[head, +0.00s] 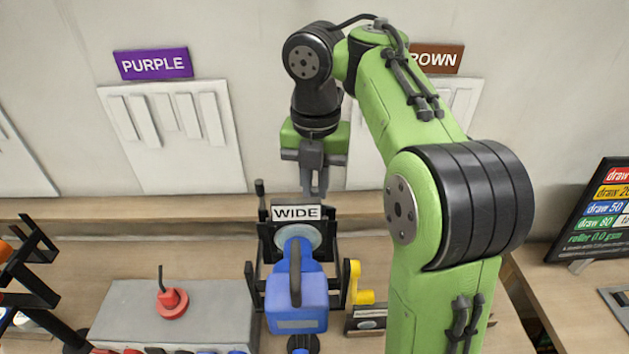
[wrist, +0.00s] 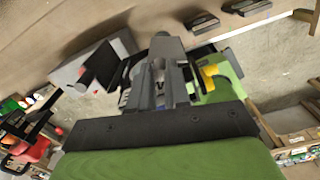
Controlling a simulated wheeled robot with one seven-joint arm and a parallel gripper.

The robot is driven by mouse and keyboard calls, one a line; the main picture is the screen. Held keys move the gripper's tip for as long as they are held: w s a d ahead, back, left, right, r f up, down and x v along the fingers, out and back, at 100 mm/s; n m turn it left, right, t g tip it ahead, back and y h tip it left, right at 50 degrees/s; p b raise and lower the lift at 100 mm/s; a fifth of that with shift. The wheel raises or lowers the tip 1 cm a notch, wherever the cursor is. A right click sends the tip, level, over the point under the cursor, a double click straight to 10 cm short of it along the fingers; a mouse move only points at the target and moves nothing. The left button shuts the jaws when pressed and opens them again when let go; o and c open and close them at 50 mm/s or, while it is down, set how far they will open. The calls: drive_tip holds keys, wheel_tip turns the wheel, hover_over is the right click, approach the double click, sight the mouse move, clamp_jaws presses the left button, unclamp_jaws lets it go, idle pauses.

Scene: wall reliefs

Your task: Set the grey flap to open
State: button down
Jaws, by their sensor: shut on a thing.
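My gripper (head: 315,185) points down just above the white WIDE sign (head: 297,213) on the black frame that holds the blue machine (head: 297,290). Its fingers are close together in the head view. In the wrist view the gripper (wrist: 167,72) is shut on a small grey piece at the fingertips, which looks like the grey flap (wrist: 166,46). The fingers hide much of this piece, and its exact edges and angle cannot be told. I cannot make out the flap apart from the fingers in the head view.
A grey box with a red knob (head: 172,302) stands to the left. A yellow crank (head: 359,284) sits right of the blue machine. A black rack (head: 25,280) is at far left and a dark sign board (head: 598,215) at right. Pale relief panels (head: 175,135) hang behind.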

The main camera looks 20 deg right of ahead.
drive_tip(key=shift+w+d+m+p, duration=0.2)
drive_tip(key=shift+d+m, duration=0.45)
drive_tip(key=shift+m, duration=1.6)
drive_tip(key=shift+w+d+m+p, duration=0.15)
drive_tip(key=shift+d+m, duration=0.45)
drive_tip(key=shift+m, duration=1.7)
drive_tip(key=shift+w+d+m+p, duration=0.2)
drive_tip(key=shift+d+m, duration=0.45)
drive_tip(key=shift+m, duration=1.6)
drive_tip(key=c, duration=1.1)
unclamp_jaws()
